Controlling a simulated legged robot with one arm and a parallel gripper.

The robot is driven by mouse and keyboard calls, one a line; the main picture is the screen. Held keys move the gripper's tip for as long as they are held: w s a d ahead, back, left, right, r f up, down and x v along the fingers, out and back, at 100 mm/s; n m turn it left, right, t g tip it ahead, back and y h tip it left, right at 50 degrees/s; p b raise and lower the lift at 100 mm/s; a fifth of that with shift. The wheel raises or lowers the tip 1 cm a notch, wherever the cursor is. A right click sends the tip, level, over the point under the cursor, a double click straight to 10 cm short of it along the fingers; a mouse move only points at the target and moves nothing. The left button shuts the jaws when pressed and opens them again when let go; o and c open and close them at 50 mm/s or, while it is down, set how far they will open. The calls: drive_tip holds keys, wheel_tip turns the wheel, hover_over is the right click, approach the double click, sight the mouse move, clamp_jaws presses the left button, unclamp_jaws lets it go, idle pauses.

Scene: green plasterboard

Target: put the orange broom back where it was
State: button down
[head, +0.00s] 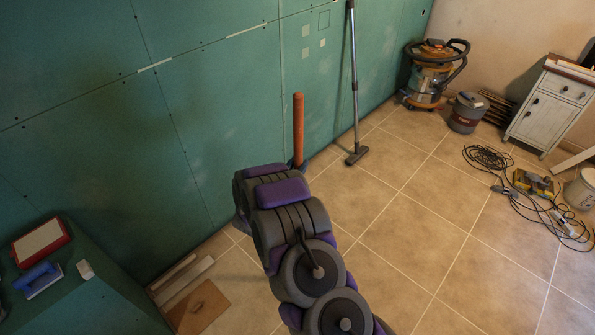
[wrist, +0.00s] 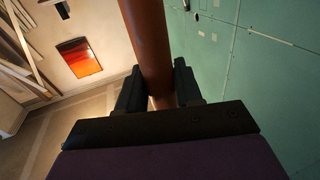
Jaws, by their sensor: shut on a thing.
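The orange broom's handle (head: 298,130) stands upright in front of the green wall in the head view, with its lower part hidden behind my arm. In the wrist view the handle (wrist: 149,45) runs down from the top edge between the two dark fingers of my gripper (wrist: 160,92). My gripper is shut on the handle. The broom's head is not visible in either view. In the head view the fingers are mostly hidden by my arm.
A vacuum floor tool with a metal tube (head: 354,85) leans on the green wall (head: 190,110). A vacuum cleaner (head: 430,75), a grey bucket (head: 467,112), a white cabinet (head: 548,110) and loose cables (head: 488,158) are at right. Boards (head: 185,280) lie lower left. The tiled floor (head: 420,215) is clear mid-right.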

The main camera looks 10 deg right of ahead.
wheel_tip(320, 180, down, 2)
drive_tip(key=shift+f, duration=0.15)
drive_tip(key=c, duration=0.8)
unclamp_jaws()
drive_tip(key=shift+f, duration=0.1)
drive_tip(key=shift+o, duration=0.2)
